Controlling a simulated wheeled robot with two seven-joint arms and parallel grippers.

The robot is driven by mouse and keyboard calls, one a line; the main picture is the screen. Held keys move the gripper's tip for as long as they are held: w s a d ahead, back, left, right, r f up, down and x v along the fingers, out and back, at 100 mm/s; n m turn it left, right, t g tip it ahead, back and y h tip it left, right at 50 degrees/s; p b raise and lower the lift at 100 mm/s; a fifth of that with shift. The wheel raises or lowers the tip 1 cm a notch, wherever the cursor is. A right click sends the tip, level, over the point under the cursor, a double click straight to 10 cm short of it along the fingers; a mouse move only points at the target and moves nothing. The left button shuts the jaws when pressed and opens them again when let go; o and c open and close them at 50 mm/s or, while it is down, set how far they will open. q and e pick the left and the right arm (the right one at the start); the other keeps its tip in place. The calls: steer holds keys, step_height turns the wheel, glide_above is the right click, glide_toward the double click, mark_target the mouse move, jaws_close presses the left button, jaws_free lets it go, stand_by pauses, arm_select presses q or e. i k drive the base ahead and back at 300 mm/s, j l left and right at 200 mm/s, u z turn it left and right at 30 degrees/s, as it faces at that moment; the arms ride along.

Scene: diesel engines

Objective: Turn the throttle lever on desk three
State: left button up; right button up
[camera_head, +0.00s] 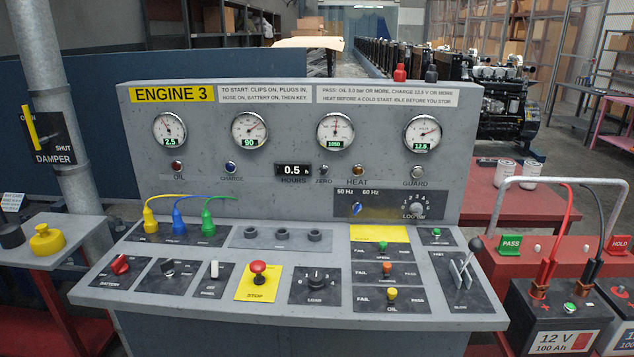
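The desk marked ENGINE 3 (172,94) fills the middle of the view. Its throttle lever (476,244) has a dark ball knob on a thin metal stalk and stands in a slotted plate (479,294) at the right end of the sloping panel. The plate has small lettering at its upper and lower ends; the lower word looks like SLOW. The knob leans up and to the right, towards the far end of the plate. Neither of my grippers shows in this view.
A red STOP button (259,267), a LOAD knob (317,275) and test switches share the panel left of the lever. A battery (555,318) with red and black cables and a grey rail (560,181) stand close on the right.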

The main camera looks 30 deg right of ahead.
mark_target(476, 244)
steer(key=z, duration=1.8)
